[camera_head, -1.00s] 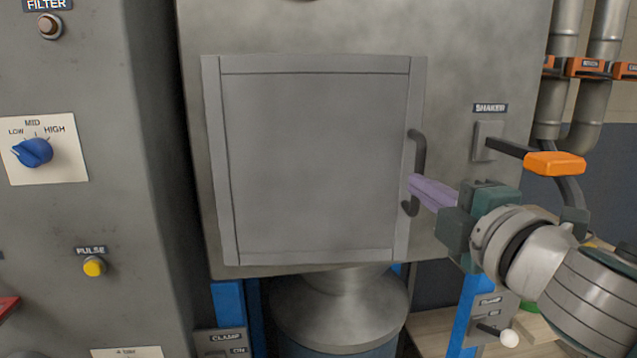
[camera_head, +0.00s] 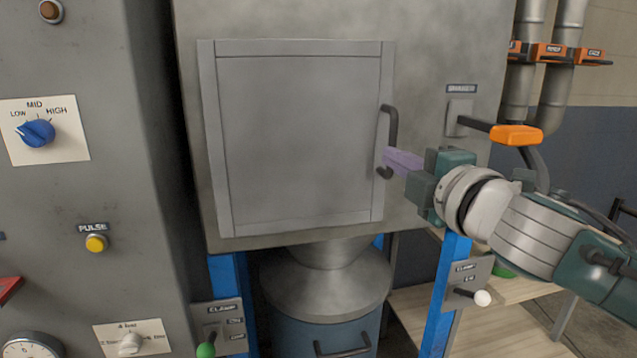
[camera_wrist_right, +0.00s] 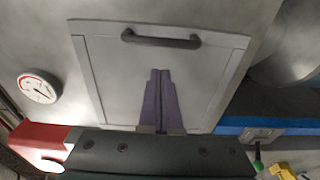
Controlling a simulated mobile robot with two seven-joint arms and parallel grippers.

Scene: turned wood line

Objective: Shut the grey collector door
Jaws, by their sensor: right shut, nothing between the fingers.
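The grey collector door (camera_head: 295,140) is a flat framed panel on the front of the grey collector housing. It looks flush or nearly flush with the housing; a small gap cannot be ruled out. Its dark bar handle (camera_head: 391,130) is on the right edge. My right gripper (camera_head: 388,160) has its purple fingers shut and empty, with the tips at the door's right edge beside the lower part of the handle. In the right wrist view the shut fingers (camera_wrist_right: 159,75) lie over the door panel (camera_wrist_right: 115,75), below the handle (camera_wrist_right: 160,40). Touch cannot be told. My left gripper is out of view.
The shaker lever with an orange grip (camera_head: 516,135) sticks out just above my right arm. A clamp lever with a white knob (camera_head: 481,298) is below it. A control cabinet with a blue knob (camera_head: 38,134) stands at the left. A drum (camera_head: 325,320) sits below the housing.

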